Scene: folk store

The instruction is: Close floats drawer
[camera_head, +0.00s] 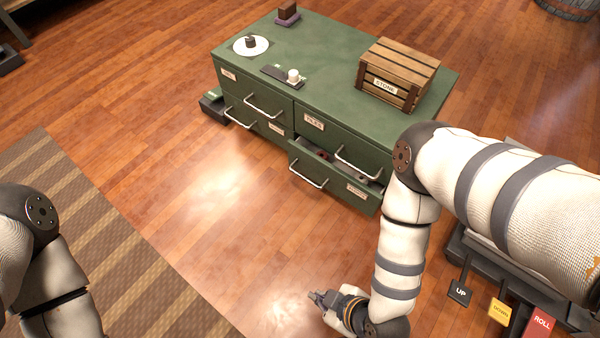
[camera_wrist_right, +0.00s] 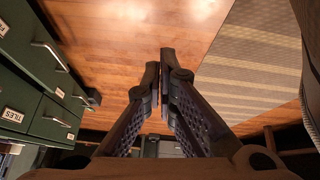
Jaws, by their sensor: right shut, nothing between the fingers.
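A green cabinet (camera_head: 340,80) stands at the upper middle of the head view. Its lower right drawer (camera_head: 325,178) is pulled partly out, with a metal handle (camera_head: 308,178) and a small label too small to read; small items show inside. The other drawers look shut. My right gripper (camera_head: 318,297) is low over the floor in front of the cabinet, apart from the open drawer. In the right wrist view its fingers (camera_wrist_right: 167,62) are together and empty. Cabinet fronts with handles (camera_wrist_right: 50,55) show at that view's left. My left arm enters at lower left; its gripper is out of view.
A wooden crate (camera_head: 400,68), a white dish (camera_head: 251,46) and small items stand on the cabinet. A striped rug (camera_head: 110,240) lies at left. Up, down and roll signs (camera_head: 500,312) are at lower right. Wooden floor (camera_head: 200,190) before the cabinet is clear.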

